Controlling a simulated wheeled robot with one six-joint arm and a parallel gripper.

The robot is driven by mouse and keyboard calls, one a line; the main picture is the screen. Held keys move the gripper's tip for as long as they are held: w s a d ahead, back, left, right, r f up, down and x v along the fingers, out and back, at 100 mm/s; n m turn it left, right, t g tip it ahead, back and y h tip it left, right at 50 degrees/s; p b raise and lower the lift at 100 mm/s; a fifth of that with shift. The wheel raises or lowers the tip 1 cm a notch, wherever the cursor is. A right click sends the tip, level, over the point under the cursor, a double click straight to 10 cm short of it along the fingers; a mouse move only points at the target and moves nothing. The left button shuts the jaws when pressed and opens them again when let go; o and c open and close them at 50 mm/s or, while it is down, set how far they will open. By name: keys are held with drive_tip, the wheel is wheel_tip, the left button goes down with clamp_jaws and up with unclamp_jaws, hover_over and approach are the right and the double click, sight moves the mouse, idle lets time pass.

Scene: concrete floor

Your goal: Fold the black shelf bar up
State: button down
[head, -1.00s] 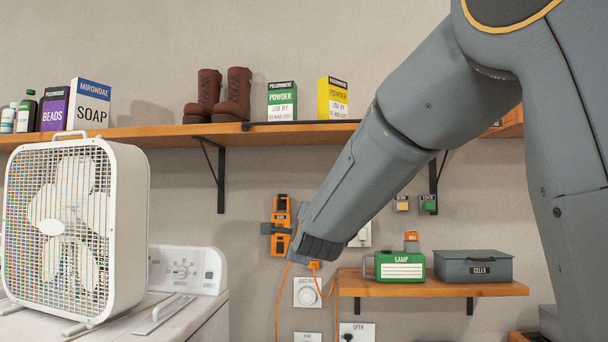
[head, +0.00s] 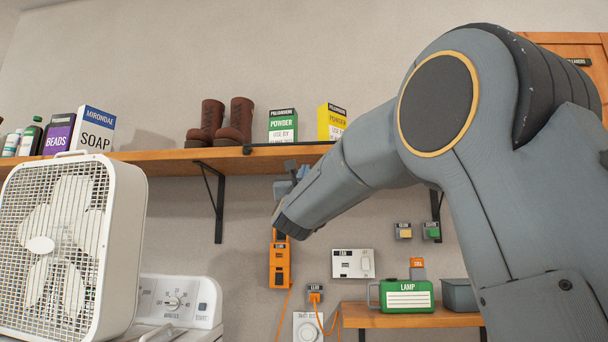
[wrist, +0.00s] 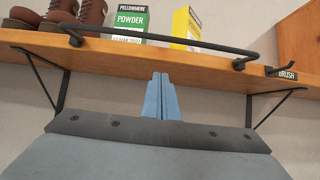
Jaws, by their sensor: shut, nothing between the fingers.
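The black shelf bar (wrist: 165,39) runs along the front edge of the wooden shelf (wrist: 205,58), with bent ends meeting black mounts at left and right. In the head view the bar (head: 290,147) shows as a thin dark line, its right part hidden by my arm. My gripper (wrist: 161,78) points up with its blue fingers together and empty. In the wrist view the fingertips are below the bar, in front of the shelf's underside. I see no contact with the bar. In the head view my gripper (head: 287,184) is partly hidden behind my wrist.
Brown boots (head: 222,122), a green powder box (head: 283,125) and a yellow powder box (head: 332,121) stand on the shelf behind the bar. A black bracket (head: 216,202) supports the shelf. A brush hook (wrist: 284,70) is right of the bar. An orange device (head: 279,263) hangs below.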

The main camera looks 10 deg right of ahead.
wheel_tip(320, 180, up, 6)
drive_tip(key=w+p, duration=0.1)
drive_tip(key=w, duration=0.1)
drive_tip(key=shift+d+p, duration=0.25)
drive_tip(key=shift+p, duration=0.15)
drive_tip(key=shift+s+d+r+p, duration=0.1)
drive_tip(key=shift+d+r+p, duration=0.05)
drive_tip(key=shift+r+p, duration=0.15)
